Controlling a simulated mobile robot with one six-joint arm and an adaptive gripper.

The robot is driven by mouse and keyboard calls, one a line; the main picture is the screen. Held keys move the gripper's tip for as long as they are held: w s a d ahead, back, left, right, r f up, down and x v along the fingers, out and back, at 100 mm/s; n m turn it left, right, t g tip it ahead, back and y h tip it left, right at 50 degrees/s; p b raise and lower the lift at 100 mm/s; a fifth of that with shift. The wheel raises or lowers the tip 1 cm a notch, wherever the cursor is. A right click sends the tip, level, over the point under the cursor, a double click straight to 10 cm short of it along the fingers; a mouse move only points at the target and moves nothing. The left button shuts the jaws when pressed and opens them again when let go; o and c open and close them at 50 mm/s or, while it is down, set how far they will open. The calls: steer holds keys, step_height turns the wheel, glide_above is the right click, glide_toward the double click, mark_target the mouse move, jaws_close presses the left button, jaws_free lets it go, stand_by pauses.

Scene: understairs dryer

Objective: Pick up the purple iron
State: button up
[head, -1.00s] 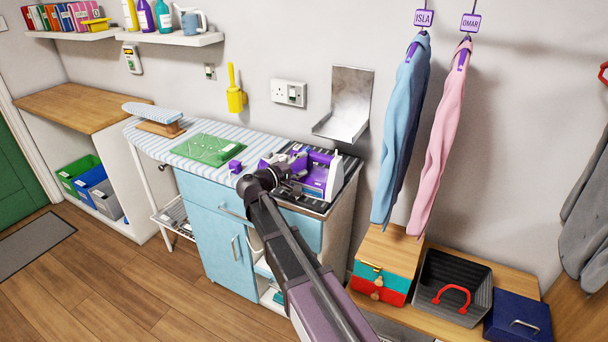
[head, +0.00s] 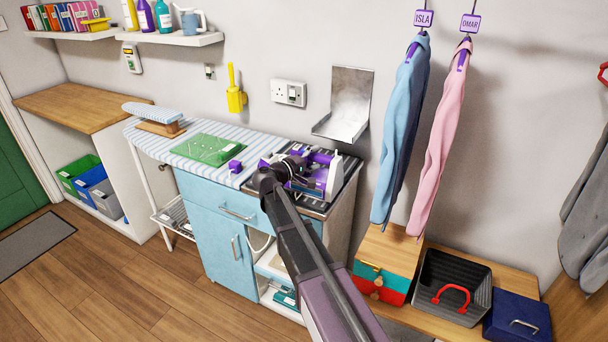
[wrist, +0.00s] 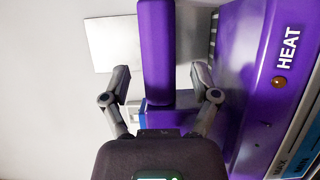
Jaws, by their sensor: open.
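The purple iron (head: 330,177), purple and white, sits on the dark rack at the right end of the counter, partly hidden by my arm in the head view. In the wrist view its purple handle (wrist: 157,40) runs between my fingers, and its body (wrist: 262,75) with the word HEAT fills the right side. My gripper (wrist: 161,75) is open, one finger on each side of the handle, with visible gaps between them. In the head view my gripper (head: 297,165) is at the iron's left side. Contact cannot be made out.
A small purple block (head: 235,166) and a green mat (head: 204,149) lie on the striped ironing surface (head: 150,140) to the left. A metal wall holder (head: 345,105) is just behind the iron. Blue (head: 402,130) and pink (head: 440,140) garments hang to the right.

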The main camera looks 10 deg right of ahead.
jaws_close()
steer(key=shift+r, duration=0.2)
stand_by(0.4)
steer(key=shift+r+p, duration=1.75)
steer(key=shift+p, duration=0.2)
steer(key=s+a, duration=0.2)
steer(key=s, duration=0.5)
steer(key=s+a+r+p, duration=0.1)
steer(key=s+a, duration=0.1)
steer(key=s, duration=0.6)
steer(key=shift+s+a, duration=0.15)
steer(key=shift+a, duration=0.2)
steer(key=shift+r, duration=0.1)
steer(key=c, duration=0.7)
jaws_free()
jaws_close()
